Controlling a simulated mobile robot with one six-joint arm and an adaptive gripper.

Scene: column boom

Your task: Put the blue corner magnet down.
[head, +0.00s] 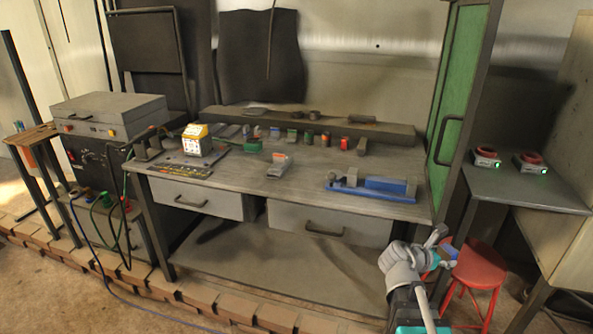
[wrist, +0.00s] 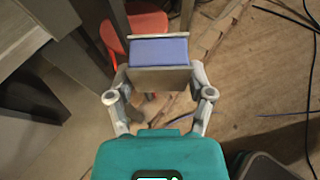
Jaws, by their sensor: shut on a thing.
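The blue corner magnet (wrist: 159,50) is between the fingers of my gripper (wrist: 160,78) in the wrist view, its blue face up and a grey-brown side towards the camera. My gripper is shut on it. In the head view, my gripper (head: 442,256) is at the lower right, in front of the bench's right end, and the magnet (head: 450,252) shows as a small blue patch at its tip. The magnet is held in the air, with the red stool and the floor behind it. Part of the magnet is hidden by the fingers.
The workbench (head: 310,180) holds a blue vise-like tool (head: 385,187) at its right, a yellow-topped box (head: 196,138) and several small items along the back. A side table (head: 520,188) carries two red-topped devices. A red stool (head: 478,265) stands close behind my gripper. Bare bench shows mid-front.

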